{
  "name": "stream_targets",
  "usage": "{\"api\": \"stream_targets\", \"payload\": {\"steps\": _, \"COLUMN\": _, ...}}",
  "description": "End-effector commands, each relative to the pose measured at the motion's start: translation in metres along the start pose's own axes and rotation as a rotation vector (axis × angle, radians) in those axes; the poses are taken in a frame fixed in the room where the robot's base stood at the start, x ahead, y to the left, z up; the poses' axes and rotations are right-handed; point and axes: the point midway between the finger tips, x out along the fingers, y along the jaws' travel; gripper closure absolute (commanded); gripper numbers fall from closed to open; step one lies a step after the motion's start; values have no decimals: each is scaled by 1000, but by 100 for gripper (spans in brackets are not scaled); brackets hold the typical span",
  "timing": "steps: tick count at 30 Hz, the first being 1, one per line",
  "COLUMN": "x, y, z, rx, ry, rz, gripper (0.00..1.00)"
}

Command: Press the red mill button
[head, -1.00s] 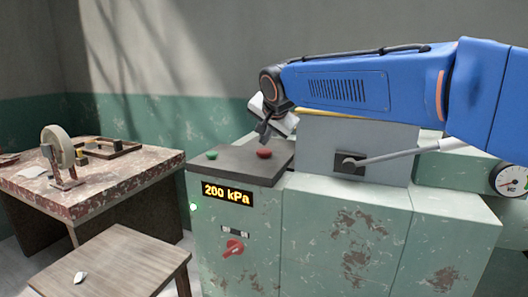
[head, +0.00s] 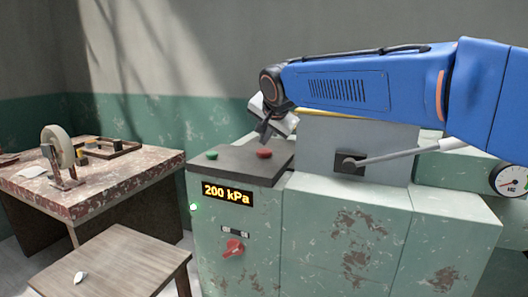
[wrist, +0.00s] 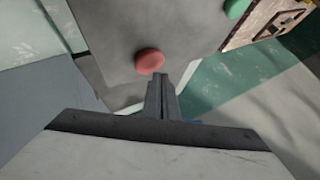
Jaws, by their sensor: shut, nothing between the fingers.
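The red mill button (head: 264,153) is a round red cap on the dark top plate (head: 235,163) of the green machine cabinet. A green button (head: 212,155) sits to its left on the same plate. My gripper (head: 264,138) is shut and empty, its fingers pointing down just above the red button. In the wrist view the red button (wrist: 150,61) lies just beyond the shut fingertips (wrist: 161,80). I cannot tell whether the fingertips touch it. Part of the green button (wrist: 236,8) shows at the top right of that view.
The cabinet front has a yellow "200 kPa" display (head: 227,193) and a red knob (head: 234,248). A grey block with a lever (head: 400,154) stands right of the plate. A worn table (head: 95,185) and a wooden stool (head: 115,262) stand to the left.

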Motion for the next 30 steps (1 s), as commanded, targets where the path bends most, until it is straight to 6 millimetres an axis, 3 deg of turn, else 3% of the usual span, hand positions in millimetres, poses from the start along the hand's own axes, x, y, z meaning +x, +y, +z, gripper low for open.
{"api": "stream_targets", "payload": {"steps": 30, "x": 6, "y": 5, "z": 5, "rx": 0, "ry": 0, "rz": 0, "gripper": 100}}
